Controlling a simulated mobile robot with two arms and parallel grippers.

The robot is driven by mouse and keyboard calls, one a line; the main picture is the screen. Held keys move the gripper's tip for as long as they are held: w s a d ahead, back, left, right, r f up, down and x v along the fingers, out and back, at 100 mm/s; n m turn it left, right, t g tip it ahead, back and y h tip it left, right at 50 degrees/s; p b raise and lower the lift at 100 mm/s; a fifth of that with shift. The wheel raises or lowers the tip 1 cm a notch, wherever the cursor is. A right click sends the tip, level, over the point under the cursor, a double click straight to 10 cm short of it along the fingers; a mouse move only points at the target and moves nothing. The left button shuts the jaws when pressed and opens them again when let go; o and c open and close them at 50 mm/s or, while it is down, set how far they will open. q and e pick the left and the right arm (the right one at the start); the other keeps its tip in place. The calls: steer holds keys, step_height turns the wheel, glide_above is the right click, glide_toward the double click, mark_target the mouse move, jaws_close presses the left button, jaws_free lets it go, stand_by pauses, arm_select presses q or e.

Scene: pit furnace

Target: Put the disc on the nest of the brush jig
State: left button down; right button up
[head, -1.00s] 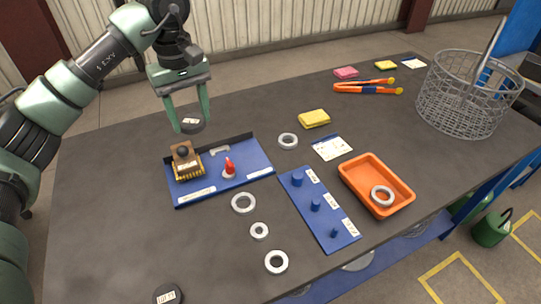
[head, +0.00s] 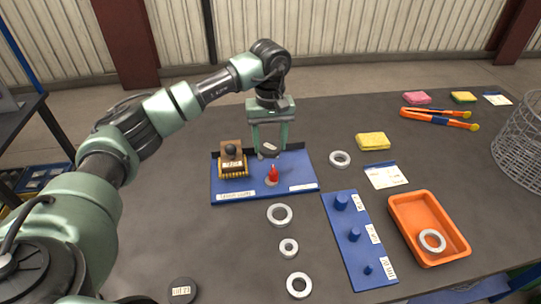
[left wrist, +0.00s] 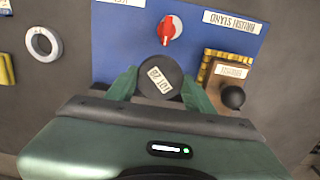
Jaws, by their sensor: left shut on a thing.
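My left gripper (head: 268,150) is shut on a dark round disc (left wrist: 158,84) with a white lot label, its fingers at the disc's two sides. It holds the disc over the back of the blue brush jig (head: 232,194). The jig has a red knob (head: 272,175) on a pale round base and a wooden brush (head: 232,157) with a dark ball handle and yellow bristles at its left. In the left wrist view, the red knob (left wrist: 170,28) is just beyond the disc and the brush (left wrist: 228,74) is to the right. The nest cannot be made out; gripper and disc cover the jig's back part.
Another dark labelled disc (head: 181,290) lies at the front left. Pale rings (head: 280,214) lie in front of the jig. A blue peg board (head: 360,245), an orange tray (head: 455,250) with a ring, and a yellow sponge (head: 373,141) are to the right.

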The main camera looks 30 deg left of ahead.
mark_target(270, 157)
arm_select(q)
step_height(270, 157, down, 2)
steer(key=shift+f, duration=0.1)
step_height(270, 157, down, 3)
steer(key=shift+f+p, duration=0.15)
steer(key=shift+p, duration=0.25)
steer(key=shift+f, duration=0.2)
steer(key=c, duration=0.6)
jaws_free()
steer(key=shift+f, duration=0.1)
step_height(270, 157, up, 12)
steer(key=shift+r+b, duration=0.15)
steer(key=shift+b, duration=0.95)
